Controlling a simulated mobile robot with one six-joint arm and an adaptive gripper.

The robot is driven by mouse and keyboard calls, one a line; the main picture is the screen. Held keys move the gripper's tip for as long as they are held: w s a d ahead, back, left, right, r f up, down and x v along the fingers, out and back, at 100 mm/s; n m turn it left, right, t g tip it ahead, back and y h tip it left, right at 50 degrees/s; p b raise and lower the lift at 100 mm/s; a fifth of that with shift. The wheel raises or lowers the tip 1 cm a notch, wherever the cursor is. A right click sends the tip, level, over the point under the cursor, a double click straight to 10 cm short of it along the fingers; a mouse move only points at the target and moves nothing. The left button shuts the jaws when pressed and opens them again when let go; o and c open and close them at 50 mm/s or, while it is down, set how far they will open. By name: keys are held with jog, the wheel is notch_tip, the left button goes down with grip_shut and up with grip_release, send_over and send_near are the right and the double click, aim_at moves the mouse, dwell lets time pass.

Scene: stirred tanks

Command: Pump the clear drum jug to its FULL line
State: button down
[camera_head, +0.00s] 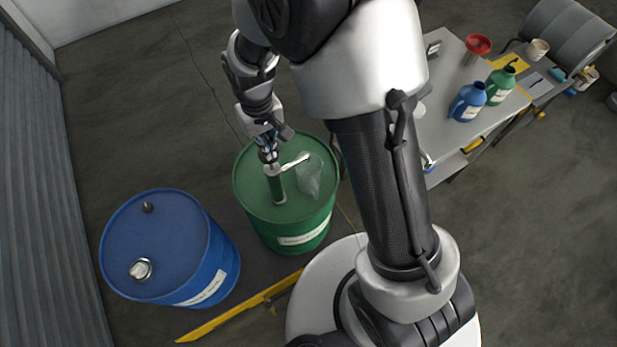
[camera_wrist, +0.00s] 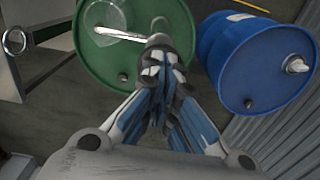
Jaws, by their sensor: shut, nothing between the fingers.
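The green drum (camera_head: 262,210) stands on the floor left of my arm, with a pump on its lid.
A blue drum (camera_head: 165,240) with a silver cap stands left of the green drum. A yellow bar (camera_head: 240,306) lies low in front of the drums. A workbench (camera_head: 450,120) at right holds a blue jug (camera_head: 467,102), a green jug (camera_head: 500,82) and a red funnel (camera_head: 478,44).

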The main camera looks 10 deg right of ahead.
jog(key=shift+f+b, duration=2.05)
jog(key=shift+f, duration=0.9)
jog(key=shift+r+p, duration=2.85)
jog(key=shift+r, duration=0.95)
jog(key=shift+f, duration=0.15)
dwell(0.6)
dwell(0.5)
